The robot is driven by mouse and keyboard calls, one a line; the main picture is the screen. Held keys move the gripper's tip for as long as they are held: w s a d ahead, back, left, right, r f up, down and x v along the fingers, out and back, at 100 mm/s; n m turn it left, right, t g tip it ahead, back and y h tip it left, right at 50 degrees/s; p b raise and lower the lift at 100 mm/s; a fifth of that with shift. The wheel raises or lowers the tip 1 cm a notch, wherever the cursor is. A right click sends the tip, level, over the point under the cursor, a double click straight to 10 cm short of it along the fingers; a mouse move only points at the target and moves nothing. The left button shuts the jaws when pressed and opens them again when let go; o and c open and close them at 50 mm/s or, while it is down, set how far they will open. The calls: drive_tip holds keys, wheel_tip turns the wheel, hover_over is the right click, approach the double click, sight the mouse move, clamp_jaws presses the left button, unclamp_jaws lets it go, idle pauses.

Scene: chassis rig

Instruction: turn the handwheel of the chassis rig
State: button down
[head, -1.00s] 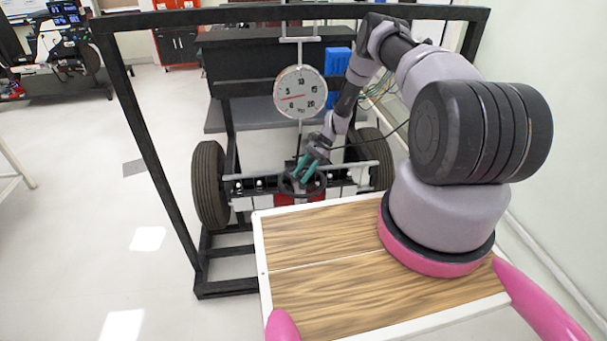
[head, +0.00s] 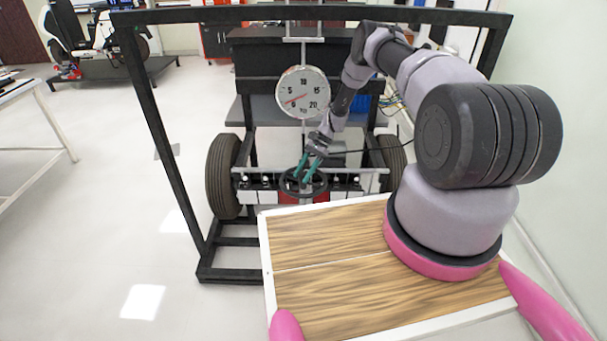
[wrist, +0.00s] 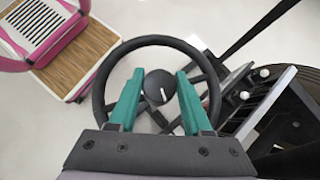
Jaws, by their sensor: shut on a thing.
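The handwheel (head: 283,184) is a dark ring low at the middle of the chassis rig (head: 215,273), above a red part (head: 289,198). In the wrist view its black rim (wrist: 155,40), spokes and round hub (wrist: 160,87) with a white mark show large. My gripper (head: 303,180) reaches down onto the wheel from above. Its two teal fingers (wrist: 160,75) lie inside the rim, one on each side of the hub, and are shut on the wheel. The exact contact is hard to see.
A round dial (head: 302,92) hangs above the wheel, its red needle between 0 and 5. Tyres (head: 224,177) flank the axle. Black frame posts stand left and right. My wooden deck edge is close before the wheel. Open floor (head: 95,215) lies left.

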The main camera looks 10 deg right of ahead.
drive_tip(key=shift+c, duration=1.8)
unclamp_jaws()
drive_tip(key=shift+d, duration=0.1)
drive_tip(key=v, duration=1)
drive_tip(key=shift+d+r, duration=0.15)
drive_tip(key=shift+r, duration=0.15)
drive_tip(key=shift+w, duration=0.15)
